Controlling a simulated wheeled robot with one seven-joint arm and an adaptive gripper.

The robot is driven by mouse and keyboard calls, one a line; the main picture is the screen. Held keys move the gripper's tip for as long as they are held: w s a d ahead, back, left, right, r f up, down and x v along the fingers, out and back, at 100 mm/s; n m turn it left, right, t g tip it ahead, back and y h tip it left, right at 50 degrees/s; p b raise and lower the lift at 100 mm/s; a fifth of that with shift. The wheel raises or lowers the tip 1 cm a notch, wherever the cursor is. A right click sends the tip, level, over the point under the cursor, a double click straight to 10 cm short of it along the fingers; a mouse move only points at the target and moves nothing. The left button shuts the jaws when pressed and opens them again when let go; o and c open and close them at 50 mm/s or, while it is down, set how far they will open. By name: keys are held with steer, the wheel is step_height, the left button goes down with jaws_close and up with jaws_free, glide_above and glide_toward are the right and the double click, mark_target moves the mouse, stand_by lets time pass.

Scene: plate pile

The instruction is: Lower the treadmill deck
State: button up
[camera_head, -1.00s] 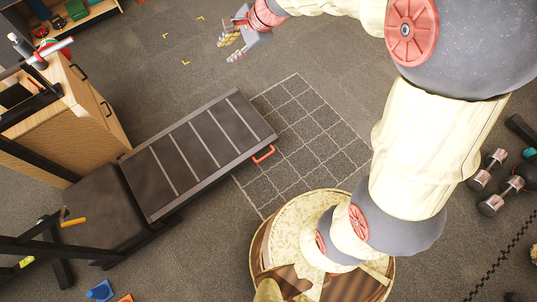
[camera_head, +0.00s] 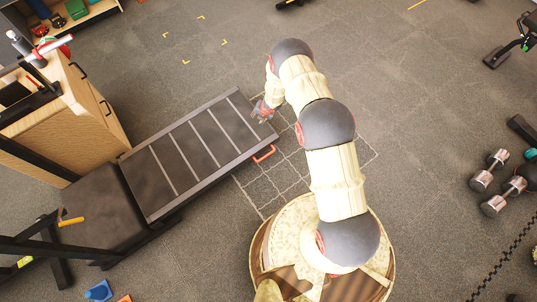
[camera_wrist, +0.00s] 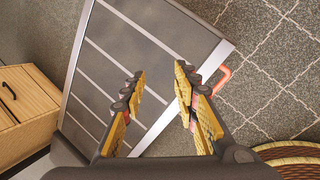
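The treadmill deck (camera_head: 195,150) is a dark slab with pale cross stripes and grey side rails. It also fills the middle of the wrist view (camera_wrist: 150,45). Its tilt is hard to judge from above. A red-orange handle (camera_head: 264,153) sticks out from its right end edge; it shows right of my fingers in the wrist view (camera_wrist: 223,79). My gripper (camera_head: 262,117) is by the deck's upper right corner, apart from the handle. In the wrist view my gripper (camera_wrist: 160,83) has its fingers spread, with nothing between them but the deck's surface behind.
A wooden cabinet (camera_head: 75,110) stands left of the deck. The treadmill's dark frame (camera_head: 45,240) is at lower left. Dumbbells (camera_head: 490,170) lie on the floor at right. A white grid marking (camera_head: 262,185) lies on open floor beside the deck's right end.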

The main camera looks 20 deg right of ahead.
mark_target(268, 155)
steer(key=s+f+m+b, duration=0.1)
steer(key=s+f+m, duration=0.1)
steer(key=f, duration=0.6)
steer(key=s+d+f+m+g+b, duration=0.1)
steer(key=s+f+m+b, duration=0.1)
steer(key=s+f, duration=0.3)
steer(key=s+d+f+m+g+h+b, duration=0.1)
steer(key=s+f+m, duration=0.1)
steer(key=f, duration=0.9)
steer(key=shift+s+d+m, duration=0.15)
steer(key=shift+s+m, duration=0.15)
steer(key=shift+s, duration=0.6)
steer(key=shift+w+f+b, duration=0.1)
steer(key=shift+f+b, duration=0.25)
steer(key=shift+f, duration=0.05)
steer(key=c, duration=0.3)
steer(key=c, duration=0.4)
steer(key=shift+r, duration=0.1)
jaws_close()
